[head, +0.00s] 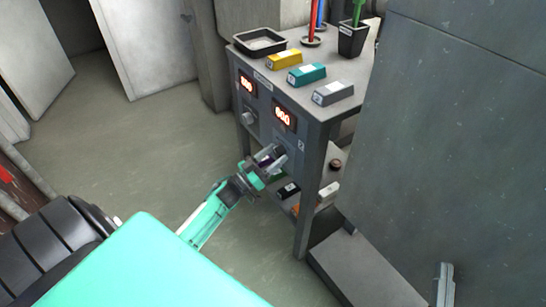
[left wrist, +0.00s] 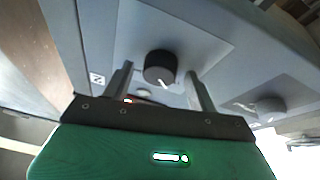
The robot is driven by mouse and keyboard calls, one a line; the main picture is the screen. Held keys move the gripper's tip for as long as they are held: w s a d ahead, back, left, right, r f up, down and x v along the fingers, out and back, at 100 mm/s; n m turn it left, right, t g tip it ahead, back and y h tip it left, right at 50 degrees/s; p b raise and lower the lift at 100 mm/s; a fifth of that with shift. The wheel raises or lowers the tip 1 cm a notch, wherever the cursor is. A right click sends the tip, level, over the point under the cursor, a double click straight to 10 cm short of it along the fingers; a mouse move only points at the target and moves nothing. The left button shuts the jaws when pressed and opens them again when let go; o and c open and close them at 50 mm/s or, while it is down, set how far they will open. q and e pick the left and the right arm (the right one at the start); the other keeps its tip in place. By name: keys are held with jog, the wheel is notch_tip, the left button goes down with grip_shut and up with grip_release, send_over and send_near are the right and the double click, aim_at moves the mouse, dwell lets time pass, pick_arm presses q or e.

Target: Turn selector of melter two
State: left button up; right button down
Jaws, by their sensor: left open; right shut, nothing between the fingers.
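Melter two's dark round selector knob (left wrist: 160,67) is on a grey panel in the left wrist view, beside a label marked 2 (left wrist: 97,79). Its white pointer line points toward the lower right of that picture. My left gripper (left wrist: 160,71) is open, with one finger on each side of the knob and gaps showing. In the head view my left gripper (head: 270,163) is at the front panel, below the right red display (head: 284,115), and mostly hides the knob. My right gripper (head: 445,284) appears shut and empty at the lower right.
Another selector (head: 248,118) sits below the left display (head: 247,86); it also shows in the left wrist view (left wrist: 266,105). The cart top (head: 315,65) holds a black tray (head: 260,42), yellow, teal and grey blocks and a dark cup (head: 352,41). A large grey surface (head: 450,130) fills the right.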

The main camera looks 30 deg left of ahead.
pick_arm(q)
jog(key=c, duration=1)
jog(key=shift+m, duration=0.5)
jog(key=m+h, duration=0.1)
jog(key=m, duration=0.1)
jog(key=m+g+h, duration=0.1)
jog(key=m, duration=0.2)
jog(key=shift+a+g+h, duration=0.15)
jog(key=shift+g+h, duration=0.15)
jog(key=m+g+h, duration=0.1)
jog(key=m, duration=0.2)
pick_arm(e)
jog(key=shift+a+f, duration=0.1)
jog(key=shift+f, duration=0.15)
pick_arm(q)
jog(key=shift+m+g+h, duration=0.5)
jog(key=shift+m+g, duration=0.2)
jog(key=shift+m, duration=1.1)
pick_arm(e)
jog(key=shift+s+a+f+g, duration=0.1)
jog(key=shift+a+f+g, duration=0.05)
jog(key=shift+f+g, duration=0.3)
jog(key=shift+s+a+f+g, duration=0.1)
jog(key=shift+f+g, duration=0.25)
jog(key=shift+f, duration=0.15)
jog(key=shift+w, duration=0.1)
